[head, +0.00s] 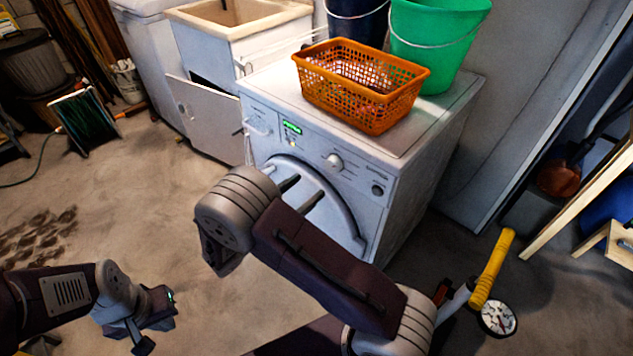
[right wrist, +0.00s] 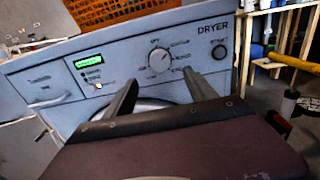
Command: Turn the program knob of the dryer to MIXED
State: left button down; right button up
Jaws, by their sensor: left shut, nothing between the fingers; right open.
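The white dryer (head: 330,185) stands in the middle of the head view, its front panel facing me. Its round pale program knob (head: 333,161) is on the panel; in the right wrist view the knob (right wrist: 159,60) shows between and beyond the two fingers, with labels around it too small to read. My right gripper (head: 301,192) is open and empty in front of the dryer, below and left of the knob in the head view. It appears apart from the knob. My left gripper (head: 143,345) is shut and empty, low at the left over the floor.
The dryer has a lit green display (right wrist: 88,59) and a START button (right wrist: 219,51). An orange basket (head: 360,88) and a green bucket (head: 437,45) stand on top. A sink cabinet (head: 240,50) is to the left. A yellow-handled item (head: 492,268) stands at the right.

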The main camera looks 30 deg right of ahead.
aim_at(330, 167)
jog(key=b+x, duration=0.2)
jog(key=x, duration=0.6)
jog(key=shift+d, duration=0.1)
jog(key=shift+w+d, duration=0.25)
jog(key=shift+d, duration=0.2)
jog(key=c, duration=1.4)
jog(key=shift+m, duration=0.4)
jog(key=m+b, duration=0.1)
jog(key=m, duration=0.3)
jog(key=shift+m, duration=0.3)
jog(key=shift+m+b, duration=1.35)
jog(key=shift+m, duration=0.85)
jog(key=shift+r, duration=0.1)
